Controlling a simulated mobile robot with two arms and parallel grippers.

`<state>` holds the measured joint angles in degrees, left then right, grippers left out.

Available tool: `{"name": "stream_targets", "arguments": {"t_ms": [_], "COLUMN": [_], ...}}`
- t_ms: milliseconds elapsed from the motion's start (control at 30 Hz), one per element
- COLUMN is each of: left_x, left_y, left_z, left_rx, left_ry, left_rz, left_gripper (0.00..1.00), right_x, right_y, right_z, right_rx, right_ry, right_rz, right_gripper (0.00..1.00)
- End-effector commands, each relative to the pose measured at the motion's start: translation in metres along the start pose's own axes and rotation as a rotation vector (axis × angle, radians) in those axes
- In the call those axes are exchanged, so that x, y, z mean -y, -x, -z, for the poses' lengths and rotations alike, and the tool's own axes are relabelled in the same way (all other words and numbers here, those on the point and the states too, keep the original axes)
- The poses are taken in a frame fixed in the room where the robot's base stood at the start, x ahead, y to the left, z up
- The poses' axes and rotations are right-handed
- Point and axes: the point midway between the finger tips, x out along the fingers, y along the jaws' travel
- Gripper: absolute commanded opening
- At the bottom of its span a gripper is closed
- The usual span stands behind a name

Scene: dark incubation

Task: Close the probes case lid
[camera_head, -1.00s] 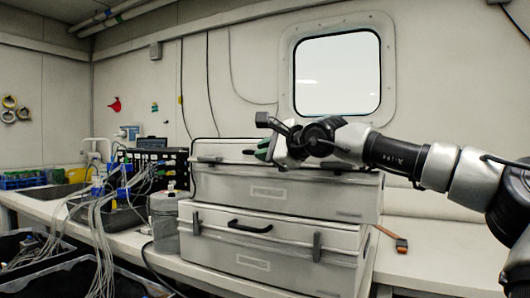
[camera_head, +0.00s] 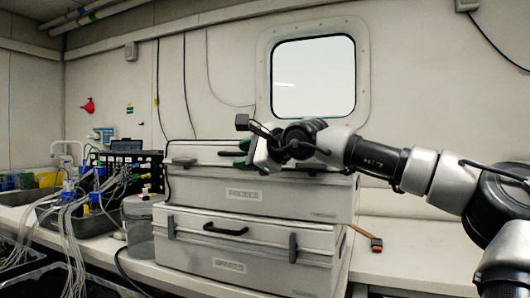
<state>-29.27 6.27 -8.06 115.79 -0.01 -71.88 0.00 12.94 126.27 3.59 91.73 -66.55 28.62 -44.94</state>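The probes case (camera_head: 290,198) is the upper of two stacked pale grey cases on the counter. Its label is blurred. Its lid (camera_head: 208,150) looks down or nearly down along the front; my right arm covers the right part of the top edge, so I cannot tell if it is fully shut. My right gripper (camera_head: 247,160) is at the top front edge of this case, near a green piece (camera_head: 244,145). Its fingers are too small and dark to tell open from shut. My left gripper is not in view.
The spares case (camera_head: 190,255) stands under the probes case. An orange-tipped strap (camera_head: 376,244) lies on the counter at the right, where the counter (camera_head: 430,255) is mostly clear.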

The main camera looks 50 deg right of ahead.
Motion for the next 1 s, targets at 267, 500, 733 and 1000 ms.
{"name": "stream_targets", "arguments": {"t_ms": [267,500,733,1000], "left_x": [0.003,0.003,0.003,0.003], "left_y": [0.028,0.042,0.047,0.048], "left_z": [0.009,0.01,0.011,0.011], "left_rx": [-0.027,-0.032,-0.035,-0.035], "left_ry": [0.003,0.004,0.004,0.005], "left_rz": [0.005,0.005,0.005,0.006], "left_gripper": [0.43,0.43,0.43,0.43], "right_x": [0.0,-0.001,-0.002,-0.002], "right_y": [0.048,0.08,0.091,0.092], "right_z": [0.0,0.001,0.001,0.001], "right_rx": [0.003,0.001,-0.001,-0.002], "right_ry": [-0.002,-0.002,-0.003,-0.003], "right_rz": [0.004,0.0,-0.003,-0.003], "right_gripper": [0.38,0.38,0.38,0.38]}}
